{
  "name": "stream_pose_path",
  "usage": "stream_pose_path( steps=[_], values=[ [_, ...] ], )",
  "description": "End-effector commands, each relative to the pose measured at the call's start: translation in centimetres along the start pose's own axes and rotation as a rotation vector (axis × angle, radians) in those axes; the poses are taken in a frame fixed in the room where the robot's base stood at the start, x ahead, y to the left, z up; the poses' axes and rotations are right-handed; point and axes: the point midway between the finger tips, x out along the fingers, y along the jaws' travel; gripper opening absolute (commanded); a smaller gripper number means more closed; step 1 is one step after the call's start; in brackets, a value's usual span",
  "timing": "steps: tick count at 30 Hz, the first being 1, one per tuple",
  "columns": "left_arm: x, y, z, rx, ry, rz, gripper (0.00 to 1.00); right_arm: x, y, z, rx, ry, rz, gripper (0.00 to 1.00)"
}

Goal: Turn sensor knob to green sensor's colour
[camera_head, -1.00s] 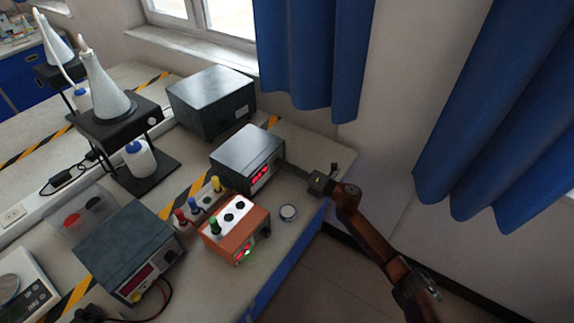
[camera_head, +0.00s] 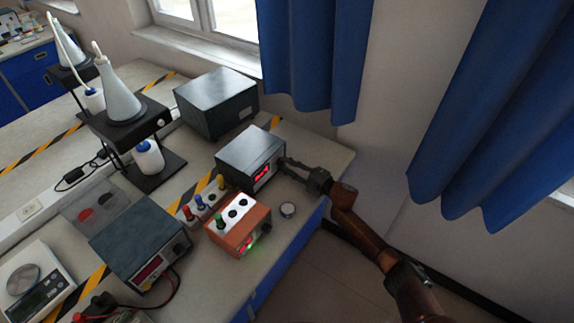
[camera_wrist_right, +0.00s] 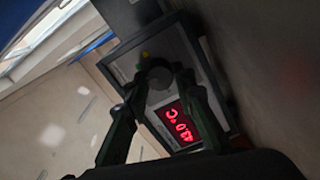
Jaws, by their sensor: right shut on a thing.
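A dark box with a red lit display (camera_head: 263,174) stands near the right end of the bench. My right gripper (camera_head: 286,163) reaches its front panel from the right. In the right wrist view its two fingers close around a round grey knob (camera_wrist_right: 160,79) beside the red digits (camera_wrist_right: 179,127); the knob's pointer is hidden. An orange box (camera_head: 250,235) with a white top stands in front, with a green-topped sensor (camera_head: 220,222) in its top and a small green light low on its front. My left gripper is not in view.
Red, blue and yellow sensors stand in a white rack (camera_head: 203,206) left of the orange box. A dark power supply (camera_head: 140,240), a scale (camera_head: 35,285) and a large dark box (camera_head: 215,102) also stand there.

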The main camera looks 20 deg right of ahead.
Motion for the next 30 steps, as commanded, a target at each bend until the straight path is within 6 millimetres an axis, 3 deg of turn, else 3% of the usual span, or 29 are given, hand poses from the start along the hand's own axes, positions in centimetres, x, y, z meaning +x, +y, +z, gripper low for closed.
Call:
stream_pose_path(
  steps=[20,21,28,30],
  values=[
    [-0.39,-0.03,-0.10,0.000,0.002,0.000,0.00,-0.09,0.07,0.25,0.065,-0.005,0.001,0.00],
    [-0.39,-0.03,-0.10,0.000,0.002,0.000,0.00,-0.09,0.07,0.25,0.065,-0.005,0.001,0.25],
    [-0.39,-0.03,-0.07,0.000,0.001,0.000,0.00,-0.05,0.04,0.13,0.064,-0.002,0.000,0.41],
    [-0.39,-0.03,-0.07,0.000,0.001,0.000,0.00,-0.04,0.03,0.10,0.064,-0.002,0.000,0.42]
  ],
)
